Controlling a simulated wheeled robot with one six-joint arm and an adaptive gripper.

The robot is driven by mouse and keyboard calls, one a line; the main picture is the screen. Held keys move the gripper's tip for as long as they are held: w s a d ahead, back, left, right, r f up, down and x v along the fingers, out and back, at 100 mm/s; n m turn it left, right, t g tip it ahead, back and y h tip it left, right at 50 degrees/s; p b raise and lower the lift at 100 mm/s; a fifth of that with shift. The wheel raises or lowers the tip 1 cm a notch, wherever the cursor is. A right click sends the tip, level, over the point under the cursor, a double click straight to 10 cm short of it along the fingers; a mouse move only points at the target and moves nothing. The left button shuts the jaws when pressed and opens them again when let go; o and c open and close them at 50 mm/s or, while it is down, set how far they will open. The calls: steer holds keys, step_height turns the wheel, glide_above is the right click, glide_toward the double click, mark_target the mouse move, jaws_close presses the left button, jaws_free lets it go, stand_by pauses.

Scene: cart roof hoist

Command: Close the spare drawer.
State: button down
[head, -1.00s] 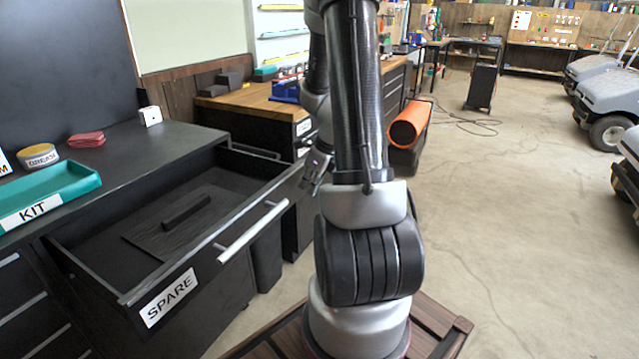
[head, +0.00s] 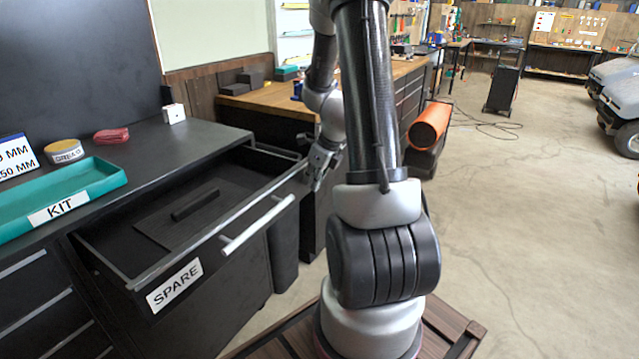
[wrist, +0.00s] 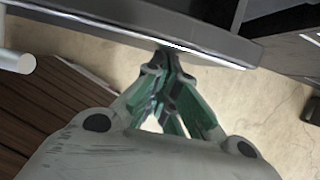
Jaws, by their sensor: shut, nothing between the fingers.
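The spare drawer (head: 252,203) stands partly open under the left worktop, with a silver bar handle (head: 258,224) and a white SPARE label (head: 174,286) on its front. A dark flat panel with a raised grip (head: 195,204) lies inside it. My gripper (head: 318,172) is at the right end of the drawer front, outside the drawer. In the wrist view my gripper (wrist: 166,54) is shut and empty, its tips at the edge of the drawer front (wrist: 130,22). I cannot tell for certain whether they touch. The handle's end (wrist: 16,62) shows at the left there.
A teal KIT tray (head: 95,185), a round tin (head: 64,151), a red cloth-like item (head: 111,136) and a white cube (head: 174,113) sit on the worktop. A wooden-topped bench (head: 270,104) stands behind. An orange roll (head: 430,126) lies right of my arm.

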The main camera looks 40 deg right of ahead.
glide_above(249, 174)
steer(key=s, duration=0.1)
steer(key=shift+s+d, duration=0.15)
steer(key=shift+d, duration=0.05)
steer(key=shift+w+a+r, duration=0.1)
steer(key=shift+w+a, duration=0.15)
steer(key=shift+w, duration=0.55)
